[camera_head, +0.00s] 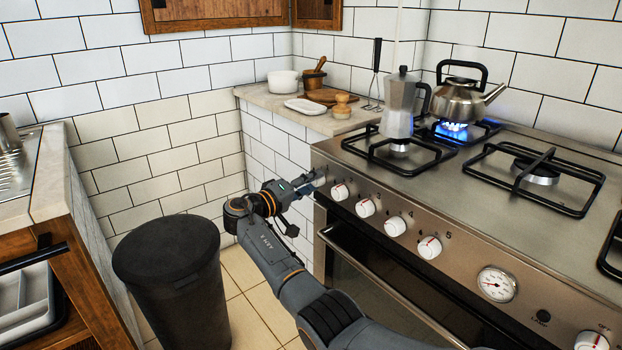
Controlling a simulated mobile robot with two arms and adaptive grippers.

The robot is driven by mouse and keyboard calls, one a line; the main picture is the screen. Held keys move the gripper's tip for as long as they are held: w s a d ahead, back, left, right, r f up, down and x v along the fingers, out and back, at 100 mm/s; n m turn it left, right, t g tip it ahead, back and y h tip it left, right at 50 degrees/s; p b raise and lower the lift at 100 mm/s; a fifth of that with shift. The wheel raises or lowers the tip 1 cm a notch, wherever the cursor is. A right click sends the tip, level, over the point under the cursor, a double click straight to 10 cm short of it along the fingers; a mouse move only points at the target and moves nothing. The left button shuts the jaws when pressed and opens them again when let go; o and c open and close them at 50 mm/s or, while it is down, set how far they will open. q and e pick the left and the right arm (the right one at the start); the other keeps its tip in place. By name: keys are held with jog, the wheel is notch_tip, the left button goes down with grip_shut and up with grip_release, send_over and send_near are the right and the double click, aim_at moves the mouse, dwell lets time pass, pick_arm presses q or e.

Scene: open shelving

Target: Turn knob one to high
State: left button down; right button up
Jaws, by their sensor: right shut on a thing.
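My right gripper (308,184) is at the left end of the stove's steel front panel. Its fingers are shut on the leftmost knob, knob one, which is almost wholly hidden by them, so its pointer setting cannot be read. To its right is a row of white knobs with red marks: the nearest one (339,192), then another (365,207), then more marked 4 (395,227) and 5 (429,247). The stove (470,180) has a blue flame (453,127) burning under the kettle (461,100) at the back. My left gripper is out of view.
A moka pot (398,103) stands on the front left burner. A round gauge (497,284) and oven handle are on the stove front. The left counter (50,175) and tiled walls bound the floor space.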

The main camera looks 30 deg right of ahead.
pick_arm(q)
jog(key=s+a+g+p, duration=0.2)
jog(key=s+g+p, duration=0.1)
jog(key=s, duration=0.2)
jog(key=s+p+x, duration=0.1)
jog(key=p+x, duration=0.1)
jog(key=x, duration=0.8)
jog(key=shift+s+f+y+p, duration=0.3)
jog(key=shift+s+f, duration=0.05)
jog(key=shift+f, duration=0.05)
pick_arm(e)
jog(key=shift+w+r+n+g+y, duration=0.1)
jog(key=shift+n+g+y, duration=0.2)
jog(key=shift+n, duration=2.3)
jog(key=shift+w+r+n+g+y, duration=0.1)
jog(key=shift+n+g, duration=0.3)
jog(key=shift+n, duration=2.2)
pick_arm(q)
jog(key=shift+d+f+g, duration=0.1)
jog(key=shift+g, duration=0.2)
pick_arm(e)
jog(key=shift+s, duration=0.1)
jog(key=o, duration=1.2)
